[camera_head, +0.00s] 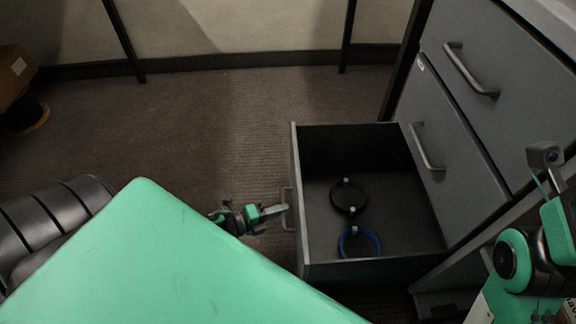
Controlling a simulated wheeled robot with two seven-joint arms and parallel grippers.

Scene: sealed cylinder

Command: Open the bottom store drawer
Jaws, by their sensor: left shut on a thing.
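The bottom store drawer (297,245) is pulled well out of the grey cabinet, its inside showing. A black ring (349,210) and a blue ring (375,243), each with small pale tags or bands, lie on its floor. The drawer's bar handle (287,222) is on its front face, at the left. My left gripper (281,209) is at this handle and shut on it, its pale finger across the bar. My right arm shows at the right edge, but I make out no jaws of the right gripper.
Two shut drawers with bar handles (470,72) (428,150) are above the open one. A brown box (12,77) stands at the far left. Carpet (200,130) left of the drawer is clear. My own green body part fills the lower left.

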